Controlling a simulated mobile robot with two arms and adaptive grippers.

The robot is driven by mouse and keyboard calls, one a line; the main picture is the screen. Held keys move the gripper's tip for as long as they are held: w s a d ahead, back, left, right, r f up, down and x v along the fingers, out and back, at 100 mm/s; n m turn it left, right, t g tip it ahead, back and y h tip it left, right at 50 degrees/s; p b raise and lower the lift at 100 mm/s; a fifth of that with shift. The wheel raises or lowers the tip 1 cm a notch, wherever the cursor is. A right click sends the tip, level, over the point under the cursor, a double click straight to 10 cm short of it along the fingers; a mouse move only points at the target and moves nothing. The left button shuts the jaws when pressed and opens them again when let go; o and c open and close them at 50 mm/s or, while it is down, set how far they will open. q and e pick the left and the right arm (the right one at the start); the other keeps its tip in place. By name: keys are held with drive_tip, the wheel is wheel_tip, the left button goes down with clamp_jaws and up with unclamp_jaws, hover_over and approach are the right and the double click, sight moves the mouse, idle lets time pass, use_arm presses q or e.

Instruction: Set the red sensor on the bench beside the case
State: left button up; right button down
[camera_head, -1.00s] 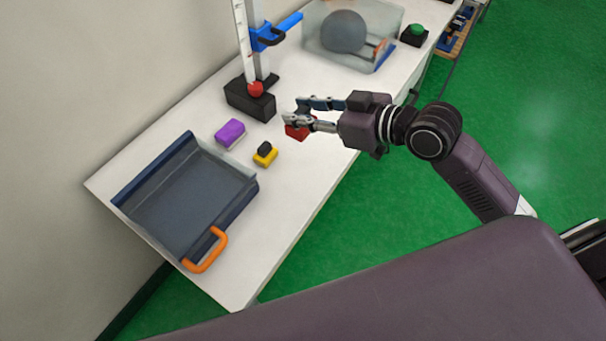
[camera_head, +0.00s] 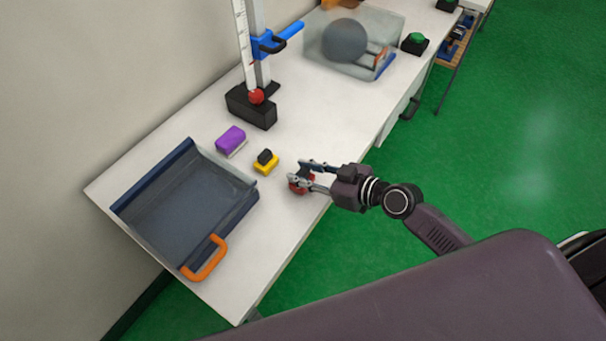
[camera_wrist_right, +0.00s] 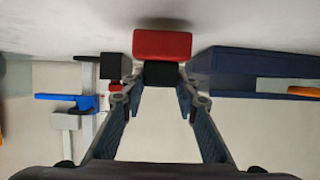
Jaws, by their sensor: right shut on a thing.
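The red sensor (camera_head: 300,188) is in the fingers of my right gripper (camera_head: 301,175), over the front edge area of the white bench (camera_head: 275,225). In the right wrist view the red sensor (camera_wrist_right: 162,44) has a black part between the fingertips (camera_wrist_right: 159,80). Its shadow lies close by on the bench; I cannot tell whether it touches. The open dark blue case (camera_head: 243,212) with an orange handle is to the left of my gripper, with bare bench between. It also shows in the wrist view (camera_wrist_right: 225,62). My left gripper is out of view.
A yellow block with a black top (camera_head: 266,167) and a purple block (camera_head: 231,138) lie between case and tower. The drop tower's black base (camera_head: 250,108) stands behind. Farther back are a clear bin with a grey ball (camera_head: 344,40) and a green button (camera_head: 415,39).

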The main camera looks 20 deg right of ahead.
drive_tip(key=shift+f, duration=0.5)
drive_tip(key=shift+f, duration=0.1)
drive_tip(key=shift+f+b, duration=0.1)
drive_tip(key=shift+b, duration=0.2)
drive_tip(key=c, duration=1.5)
unclamp_jaws()
